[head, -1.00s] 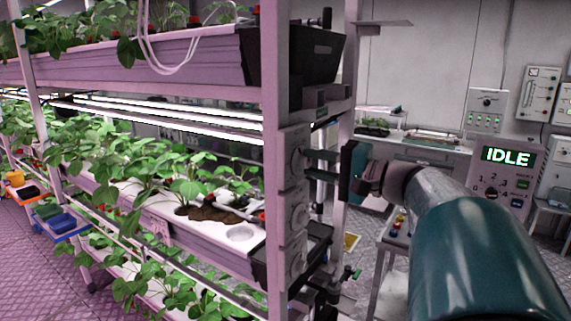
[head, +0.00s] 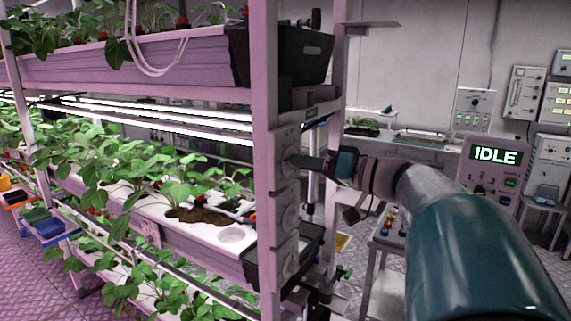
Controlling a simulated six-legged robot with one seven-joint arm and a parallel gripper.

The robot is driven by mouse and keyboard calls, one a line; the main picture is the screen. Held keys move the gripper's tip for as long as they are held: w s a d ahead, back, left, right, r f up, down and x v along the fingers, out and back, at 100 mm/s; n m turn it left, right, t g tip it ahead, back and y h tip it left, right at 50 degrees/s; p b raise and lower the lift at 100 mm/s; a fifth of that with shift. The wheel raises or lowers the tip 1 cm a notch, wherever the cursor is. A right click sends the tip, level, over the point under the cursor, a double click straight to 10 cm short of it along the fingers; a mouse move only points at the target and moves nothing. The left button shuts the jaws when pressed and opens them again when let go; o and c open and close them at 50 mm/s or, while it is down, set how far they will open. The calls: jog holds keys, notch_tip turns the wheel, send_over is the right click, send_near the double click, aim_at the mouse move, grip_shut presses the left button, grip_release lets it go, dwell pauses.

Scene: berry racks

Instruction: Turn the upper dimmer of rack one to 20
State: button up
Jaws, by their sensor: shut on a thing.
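Rack one's post carries a column of grey dimmer boxes. The upper dimmer (head: 283,140) is a pale plate whose knob is mostly hidden behind my fingertips. My gripper (head: 295,161) reaches it from the right and is shut on that knob. Its fingers overlap in this view, so they look like one dark bar. Below are a middle dimmer (head: 290,217) and a lower dimmer (head: 289,262), both untouched. The scale marks and the upper dimmer's setting are too small to read.
Planted troughs (head: 165,65) and light tubes fill the rack to the left. A display (head: 495,155) reading IDLE stands at the right. A small trolley (head: 385,240) stands below my arm.

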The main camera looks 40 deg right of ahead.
jog(key=shift+n, duration=1.2)
jog(key=o, duration=1)
jog(key=shift+s, duration=0.15)
jog(key=v, duration=1.3)
jog(key=shift+s+d, duration=0.2)
jog(key=shift+s, duration=0.05)
